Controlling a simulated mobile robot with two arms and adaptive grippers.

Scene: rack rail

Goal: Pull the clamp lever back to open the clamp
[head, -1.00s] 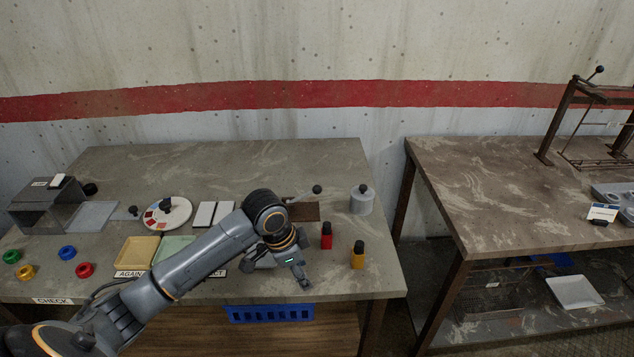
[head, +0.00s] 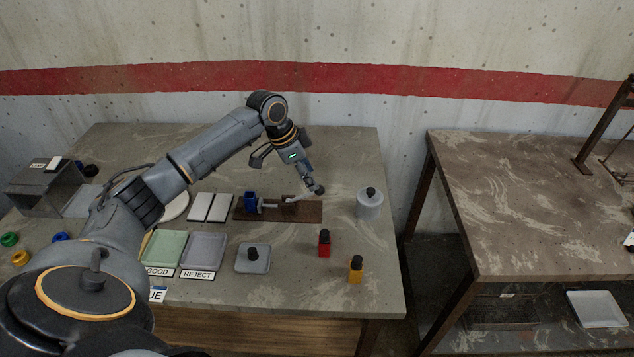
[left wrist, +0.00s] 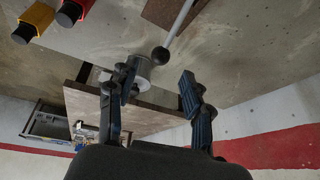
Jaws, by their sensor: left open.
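The clamp (head: 266,205) sits on a brown board (head: 300,214) near the back of the table. Its pale lever (head: 297,198) runs right and ends in a black ball knob (head: 319,189). In the left wrist view the lever rod (left wrist: 181,20) and its knob (left wrist: 160,56) show ahead of the fingertips, roughly between them. My left gripper (head: 311,178) is over the lever's knob end, and its open fingers also show in the left wrist view (left wrist: 158,78). Contact cannot be told. A blue piece (head: 250,202) is at the clamp's left end. My right gripper is out of view.
A grey canister (head: 369,205) stands right of the board. Red (head: 324,244) and yellow (head: 355,269) bottles stand in front. A grey knobbed block (head: 253,258), green tray (head: 165,249) and grey tray (head: 204,250) lie front left. A second table (head: 490,225) stands right, across a gap.

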